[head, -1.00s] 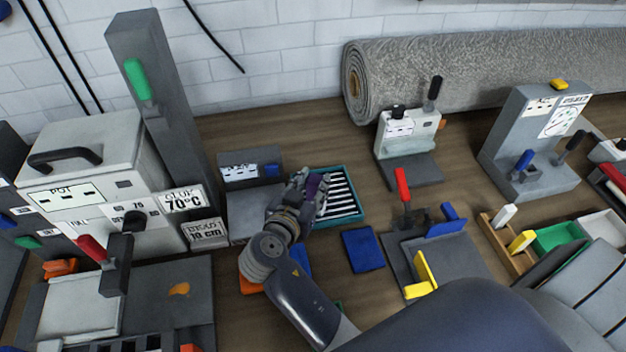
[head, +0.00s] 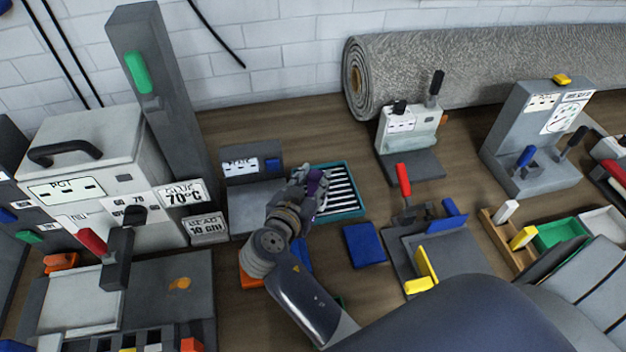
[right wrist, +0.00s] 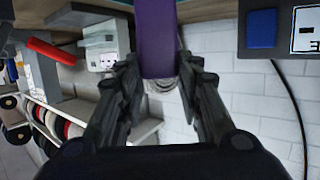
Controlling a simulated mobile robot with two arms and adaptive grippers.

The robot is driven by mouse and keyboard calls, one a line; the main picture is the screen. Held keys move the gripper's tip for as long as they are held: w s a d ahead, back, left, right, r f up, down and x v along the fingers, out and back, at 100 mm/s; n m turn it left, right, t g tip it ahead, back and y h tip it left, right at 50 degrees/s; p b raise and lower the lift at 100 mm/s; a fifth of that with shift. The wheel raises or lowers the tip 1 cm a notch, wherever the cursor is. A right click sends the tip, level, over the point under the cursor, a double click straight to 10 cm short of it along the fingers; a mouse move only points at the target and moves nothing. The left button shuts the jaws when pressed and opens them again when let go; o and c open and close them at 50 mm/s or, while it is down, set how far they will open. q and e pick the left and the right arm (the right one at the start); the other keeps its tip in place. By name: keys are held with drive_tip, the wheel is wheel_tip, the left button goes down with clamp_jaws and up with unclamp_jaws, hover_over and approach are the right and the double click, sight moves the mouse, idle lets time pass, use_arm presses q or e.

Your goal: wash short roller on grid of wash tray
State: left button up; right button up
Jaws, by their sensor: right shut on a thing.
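The wash tray (head: 362,211) is a teal tray with a grid of white bars (head: 342,190), in the middle of the bench in the head view. My right gripper (head: 312,182) is over the tray's left side. It is shut on a purple piece, the short roller (head: 317,186). In the right wrist view the purple roller (right wrist: 157,40) stands between the two fingers (right wrist: 158,85). Its lower part is hidden, and I cannot tell whether it touches the grid. My left gripper is not in view.
A grey device with a blue button (head: 272,166) stands just left of the tray. A blue block (head: 364,245) lies right of my forearm. A fixture with a red handle (head: 403,180) stands further right. The glue pot machine (head: 90,180) fills the left.

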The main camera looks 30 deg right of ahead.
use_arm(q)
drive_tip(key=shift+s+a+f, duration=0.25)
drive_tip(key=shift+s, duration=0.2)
